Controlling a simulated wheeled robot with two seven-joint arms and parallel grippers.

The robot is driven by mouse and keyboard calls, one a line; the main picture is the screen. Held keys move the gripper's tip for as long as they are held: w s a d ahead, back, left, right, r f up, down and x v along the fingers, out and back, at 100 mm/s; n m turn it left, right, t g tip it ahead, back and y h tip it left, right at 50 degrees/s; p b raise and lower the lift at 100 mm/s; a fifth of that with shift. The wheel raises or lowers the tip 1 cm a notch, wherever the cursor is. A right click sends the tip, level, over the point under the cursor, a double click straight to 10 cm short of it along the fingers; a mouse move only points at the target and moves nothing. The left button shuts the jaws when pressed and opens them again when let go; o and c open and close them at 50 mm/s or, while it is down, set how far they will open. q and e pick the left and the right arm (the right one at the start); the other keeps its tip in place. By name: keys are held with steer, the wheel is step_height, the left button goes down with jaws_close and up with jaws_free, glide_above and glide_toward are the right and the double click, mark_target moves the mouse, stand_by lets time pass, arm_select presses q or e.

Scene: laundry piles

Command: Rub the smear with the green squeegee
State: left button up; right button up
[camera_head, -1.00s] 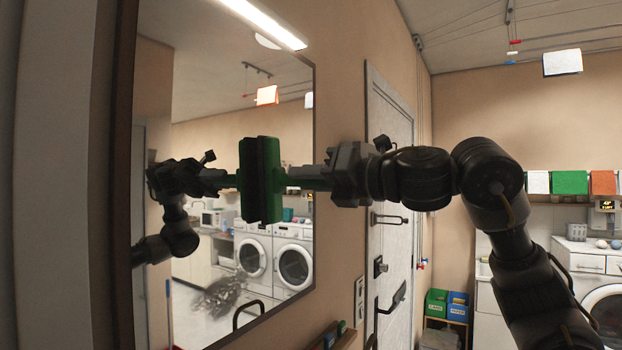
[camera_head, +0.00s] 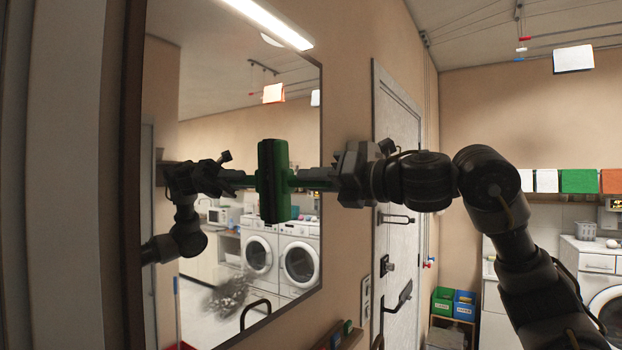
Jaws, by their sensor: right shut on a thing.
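The green squeegee (camera_head: 273,182) is held out in front of the wall mirror (camera_head: 225,100), its head upright. The head and its reflection run together, so I cannot tell whether it touches the glass. My right gripper (camera_head: 334,179) is shut on the squeegee's handle, to the right of the head. The smear (camera_head: 225,295) looks like a grey, streaky patch low on the mirror, below and left of the squeegee and apart from it. My left gripper is out of view.
The mirror's dark frame (camera_head: 131,200) stands at the left. A small wall shelf (camera_head: 340,338) lies below the mirror's right edge. A white door (camera_head: 397,110) with handles is behind my right arm. Green and blue bins (camera_head: 453,303) and a washing machine (camera_head: 605,300) stand farther back.

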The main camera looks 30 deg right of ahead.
steer(key=w+d, duration=0.1)
steer(key=w+d+p, duration=0.1)
steer(key=d, duration=0.2)
steer(key=shift+w+d+p, duration=0.3)
steer(key=shift+w+p, duration=0.05)
steer(key=shift+w, duration=0.05)
steer(key=shift+r, duration=0.1)
